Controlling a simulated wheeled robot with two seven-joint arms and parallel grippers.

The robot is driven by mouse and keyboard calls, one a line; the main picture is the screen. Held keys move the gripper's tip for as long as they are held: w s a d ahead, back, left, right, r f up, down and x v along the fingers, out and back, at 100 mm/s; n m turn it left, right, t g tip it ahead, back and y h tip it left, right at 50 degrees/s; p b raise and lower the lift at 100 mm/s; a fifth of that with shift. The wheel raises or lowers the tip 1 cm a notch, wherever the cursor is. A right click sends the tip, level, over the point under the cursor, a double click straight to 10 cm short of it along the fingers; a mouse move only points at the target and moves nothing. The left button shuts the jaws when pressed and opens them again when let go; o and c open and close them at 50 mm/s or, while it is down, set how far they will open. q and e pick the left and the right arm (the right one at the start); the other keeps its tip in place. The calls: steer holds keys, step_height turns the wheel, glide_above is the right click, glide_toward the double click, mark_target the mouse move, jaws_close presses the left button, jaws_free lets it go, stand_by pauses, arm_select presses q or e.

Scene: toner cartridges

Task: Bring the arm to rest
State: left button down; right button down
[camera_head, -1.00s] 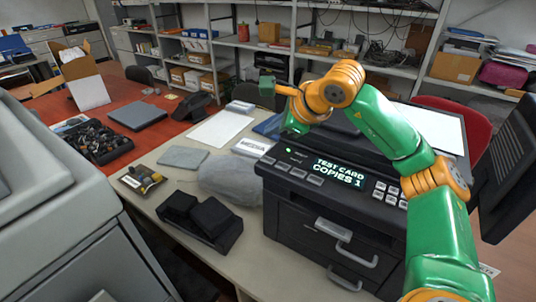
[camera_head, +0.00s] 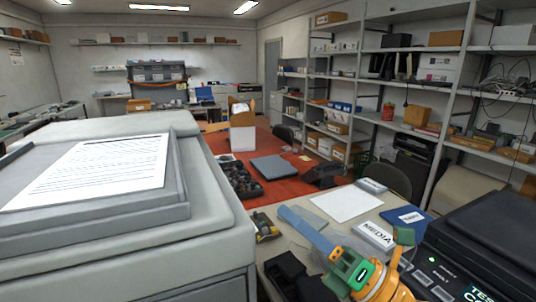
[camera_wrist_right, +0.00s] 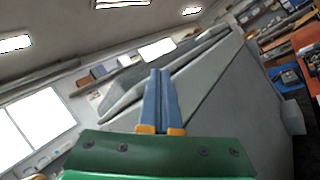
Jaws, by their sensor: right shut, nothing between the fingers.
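My right gripper (camera_head: 290,214) shows at the lower middle of the head view. Its blue fingers point up and to the left, above the beige table, and are shut and empty. The green and orange wrist is behind them, beside the black printer (camera_head: 492,235). In the right wrist view the two blue fingers (camera_wrist_right: 161,84) lie together with nothing between them. They point toward a large grey machine (camera_wrist_right: 200,75). My left gripper is not in view.
A large grey copier (camera_head: 215,215) with a printed sheet (camera_head: 95,170) on top fills the left. A white media box (camera_head: 376,234) and a blue folder (camera_head: 405,220) lie near the printer.

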steer(key=d+f+m+t+h, duration=0.2)
steer(key=d+f+m+h, duration=0.65)
steer(key=m, duration=0.65)
steer(key=d+f+m+t+h, duration=0.1)
steer(key=d+f+m+h, duration=0.5)
steer(key=f+m+h, duration=0.7)
steer(key=s+a+f+m+g+y, duration=0.1)
steer(key=s+f+m+g+y, duration=0.1)
steer(key=s+f+m+g, duration=0.55)
steer(key=s+a+f+m+g+y, duration=0.15)
steer(key=s+f+g, duration=0.35)
steer(key=s+f, duration=0.65)
steer(key=s+f+n+g, duration=0.15)
steer(key=s+f, duration=0.25)
steer(key=f, duration=1.2)
steer(key=s+d+f+g, duration=0.1)
steer(key=s+d+f, duration=0.1)
steer(key=s+f, duration=0.7)
steer(key=shift+s, duration=1.25)
